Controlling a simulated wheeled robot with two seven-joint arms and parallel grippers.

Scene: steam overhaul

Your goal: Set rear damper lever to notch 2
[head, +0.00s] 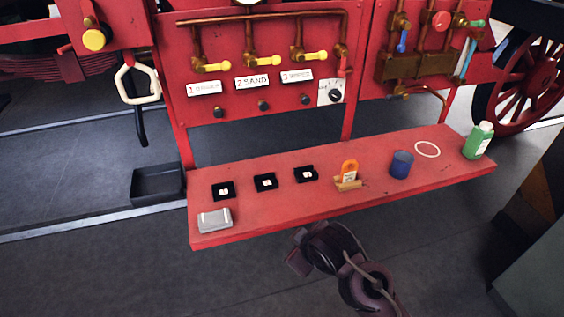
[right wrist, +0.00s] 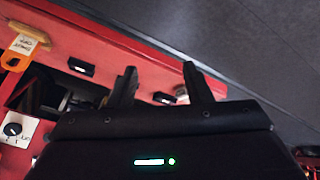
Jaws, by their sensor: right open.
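No label that I can read names the rear damper lever, so I cannot tell which handle it is. On the right red panel are a blue handle (head: 402,41), a red knob (head: 441,20), a green handle (head: 476,23) and a pale blue rod (head: 466,60). A cream loop handle (head: 153,98) with a black bar is at the left. My right gripper (head: 299,262) is in front of the shelf's front edge, apart from all these handles. My left gripper is not in view.
The red shelf (head: 290,212) holds several black trays, a grey box (head: 215,220), an orange tag (head: 349,170), a blue cup (head: 401,164), a white ring (head: 427,149) and a green bottle (head: 479,139). Yellow levers (head: 265,60) and a dial (head: 335,95) are above.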

